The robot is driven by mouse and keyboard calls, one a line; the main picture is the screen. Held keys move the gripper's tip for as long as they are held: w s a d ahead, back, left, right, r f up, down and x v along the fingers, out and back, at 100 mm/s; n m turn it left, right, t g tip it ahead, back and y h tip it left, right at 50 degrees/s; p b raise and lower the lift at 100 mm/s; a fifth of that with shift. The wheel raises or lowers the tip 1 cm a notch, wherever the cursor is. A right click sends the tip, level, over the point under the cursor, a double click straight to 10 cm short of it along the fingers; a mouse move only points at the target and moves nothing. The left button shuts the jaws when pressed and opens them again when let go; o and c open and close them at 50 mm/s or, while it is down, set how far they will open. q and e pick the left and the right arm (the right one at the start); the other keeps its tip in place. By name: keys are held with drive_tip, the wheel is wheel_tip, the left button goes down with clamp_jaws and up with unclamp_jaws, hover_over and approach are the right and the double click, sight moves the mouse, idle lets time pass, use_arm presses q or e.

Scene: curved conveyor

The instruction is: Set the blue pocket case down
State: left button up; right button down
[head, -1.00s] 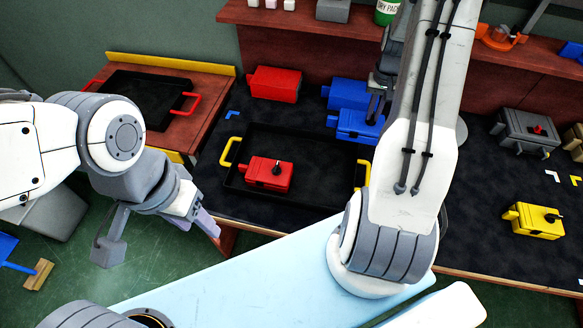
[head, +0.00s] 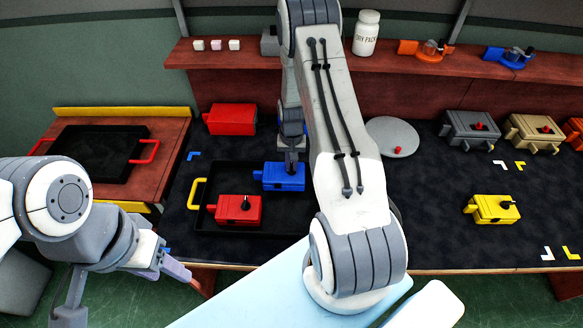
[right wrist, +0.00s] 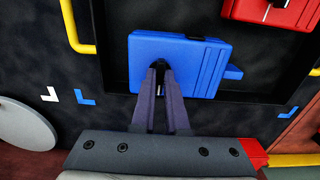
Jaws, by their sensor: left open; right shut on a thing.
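The blue pocket case (head: 284,177) is over the back right part of the black tray (head: 205,222) with yellow handles, right of and behind a red case (head: 239,209) in it. My right gripper (head: 290,158) is shut on the blue case's top knob from above. In the right wrist view the blue case (right wrist: 180,62) fills the middle, with the fingers (right wrist: 160,68) on its knob. I cannot tell whether its underside touches the tray. My left gripper (head: 180,272) is open and empty, low at the left, off the table's front edge.
A red box (head: 231,119) stands behind the tray. A round grey disc (head: 393,136) and a yellow case (head: 491,209) are to the right, grey (head: 471,127) and tan (head: 536,131) cases further back. My right arm hides the tray's right end.

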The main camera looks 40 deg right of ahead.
wheel_tip(320, 180, down, 3)
drive_tip(key=shift+r+p, duration=0.1)
drive_tip(key=shift+p, duration=0.25)
